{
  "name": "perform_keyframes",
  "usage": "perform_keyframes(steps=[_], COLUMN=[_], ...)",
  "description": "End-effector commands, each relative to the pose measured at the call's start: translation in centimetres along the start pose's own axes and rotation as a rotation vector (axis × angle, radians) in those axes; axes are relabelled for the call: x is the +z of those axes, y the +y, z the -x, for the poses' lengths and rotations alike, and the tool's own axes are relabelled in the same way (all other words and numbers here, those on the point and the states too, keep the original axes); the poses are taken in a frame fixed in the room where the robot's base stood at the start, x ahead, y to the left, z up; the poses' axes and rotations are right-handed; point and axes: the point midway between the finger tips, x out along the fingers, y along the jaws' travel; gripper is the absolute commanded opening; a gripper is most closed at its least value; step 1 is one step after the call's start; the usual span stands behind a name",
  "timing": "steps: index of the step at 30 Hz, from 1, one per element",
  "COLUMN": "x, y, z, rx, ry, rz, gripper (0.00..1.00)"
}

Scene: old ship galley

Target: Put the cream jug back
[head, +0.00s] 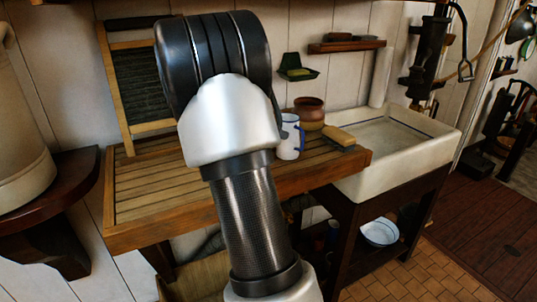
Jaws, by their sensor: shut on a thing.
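A small white vessel with blue trim (290,137) shows just right of my arm, above the slatted wooden drainboard. Its left part is hidden behind the arm. It may be the cream jug, but I cannot tell for sure, nor whether it stands on the slats. My arm rises through the middle of the head view and bends away over the drainboard (150,185). My gripper is hidden behind the arm, so its fingers and whatever is between them do not show.
A brown pot (309,113) and a brush or block (339,136) are on the drainboard's right part. The white sink (425,150) adjoins it. A washboard (137,90) leans at the back left. A large pale container (20,120) stands on the left shelf. A basin (380,232) is below.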

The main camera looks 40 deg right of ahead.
Motion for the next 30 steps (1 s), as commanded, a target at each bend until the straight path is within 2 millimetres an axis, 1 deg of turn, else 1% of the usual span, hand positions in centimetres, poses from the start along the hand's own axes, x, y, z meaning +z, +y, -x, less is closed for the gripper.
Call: perform_keyframes(steps=[1, 2, 8, 12, 15, 22, 26, 27, 29, 30], x=[-0.7, -1.1, -2.3, -4.1, -5.1, -5.1, -5.5, -5.4, -5.4, -5.4], y=[-0.1, -0.1, -0.1, -0.2, -0.2, -0.1, -0.2, -0.2, -0.2, -0.2], z=[-0.3, -0.5, -1.0, -1.8, -2.1, -2.1, -2.3, -2.2, -2.2, -2.2], rx=[-0.001, -0.001, 0.0, -0.001, 0.0, 0.001, 0.001, 0.001, 0.001, 0.0], ry=[-0.001, -0.001, -0.001, 0.0, -0.001, -0.001, -0.001, 0.0, 0.0, 0.0], rz=[0.0, 0.0, -0.001, 0.0, 0.0, -0.003, -0.003, -0.002, -0.002, -0.002], gripper=[0.0, 0.0, 0.0, 0.0, 0.0, 0.0, 0.0, 0.15, 0.25, 0.27])
